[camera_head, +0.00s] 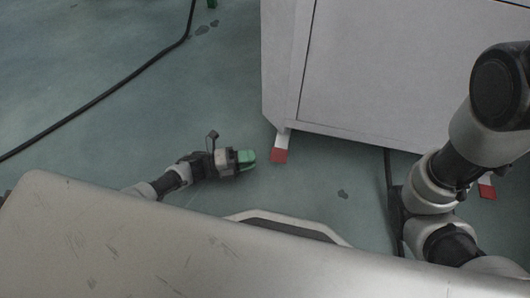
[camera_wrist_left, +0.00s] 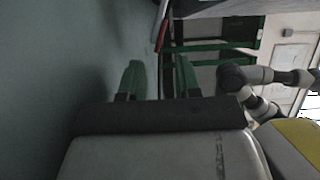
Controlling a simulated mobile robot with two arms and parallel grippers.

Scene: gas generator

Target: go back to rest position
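My left gripper (camera_head: 246,159) is low over the floor, to the left of the grey cabinet's near foot and apart from it. Its green fingers also show in the left wrist view (camera_wrist_left: 160,80), spread apart with nothing between them, so it is open. My right arm (camera_head: 450,165) stands bent at the right of the head view, in front of the cabinet. Its gripper does not show there.
A grey cabinet (camera_head: 380,70) on feet with red ends (camera_head: 279,155) fills the upper right. A black cable (camera_head: 115,88) crosses the floor at the left. The green floor (camera_head: 90,130) between them is mostly clear. A green frame (camera_wrist_left: 205,50) shows in the wrist view.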

